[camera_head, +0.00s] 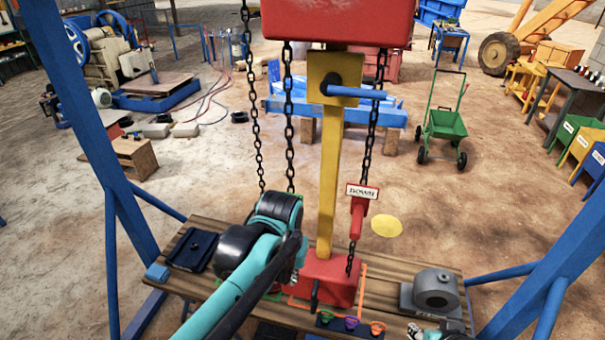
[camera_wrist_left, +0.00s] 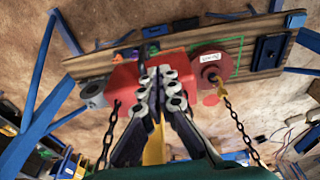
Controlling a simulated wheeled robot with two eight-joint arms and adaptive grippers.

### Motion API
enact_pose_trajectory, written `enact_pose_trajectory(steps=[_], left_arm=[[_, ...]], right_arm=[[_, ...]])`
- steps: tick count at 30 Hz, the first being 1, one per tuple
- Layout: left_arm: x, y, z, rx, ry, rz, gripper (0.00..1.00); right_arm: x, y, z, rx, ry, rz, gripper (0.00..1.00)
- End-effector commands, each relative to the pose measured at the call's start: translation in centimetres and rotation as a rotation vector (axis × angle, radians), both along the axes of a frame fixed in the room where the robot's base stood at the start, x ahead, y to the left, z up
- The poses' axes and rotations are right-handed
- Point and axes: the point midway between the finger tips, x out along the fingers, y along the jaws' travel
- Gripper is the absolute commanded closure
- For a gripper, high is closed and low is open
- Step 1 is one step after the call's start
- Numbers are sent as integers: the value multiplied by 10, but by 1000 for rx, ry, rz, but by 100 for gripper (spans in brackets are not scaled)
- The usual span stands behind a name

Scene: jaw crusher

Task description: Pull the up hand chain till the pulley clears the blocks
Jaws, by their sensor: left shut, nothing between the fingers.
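My left gripper (camera_head: 296,268) is shut and empty in front of the hoist, largely hidden by its own wrist in the head view. Its closed fingers (camera_wrist_left: 160,90) show in the wrist view, over a red block (camera_wrist_left: 124,78). Beside them hangs a round red handle (camera_wrist_left: 208,64) with a yellow hook on a black chain (camera_wrist_left: 240,127); they look apart. Its label is too small to read surely. Two chains (camera_head: 289,120) hang at left in the head view. A right chain (camera_head: 372,130) carries a red labelled handle (camera_head: 359,215). A red housing (camera_head: 338,20) is above.
Below is a plank platform (camera_head: 395,268) with a grey cylinder block (camera_head: 437,291) and several coloured rings. Blue frame legs (camera_head: 93,110) bound both sides.

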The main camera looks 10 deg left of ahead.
Motion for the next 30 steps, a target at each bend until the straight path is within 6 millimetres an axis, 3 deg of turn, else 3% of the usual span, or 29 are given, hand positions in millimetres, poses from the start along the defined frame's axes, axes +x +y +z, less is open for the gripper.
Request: enact_pose_trajectory(steps=[12,24,30], left_arm=[[-7,0,2,-1,-1,0,100],[-41,1,49,-1,-1,-1,100],[-47,1,51,-1,-1,0,100]], right_arm=[[0,0,4,0,0,0,60],[0,0,57,0,0,0,60],[0,0,61,0,0,0,60]])
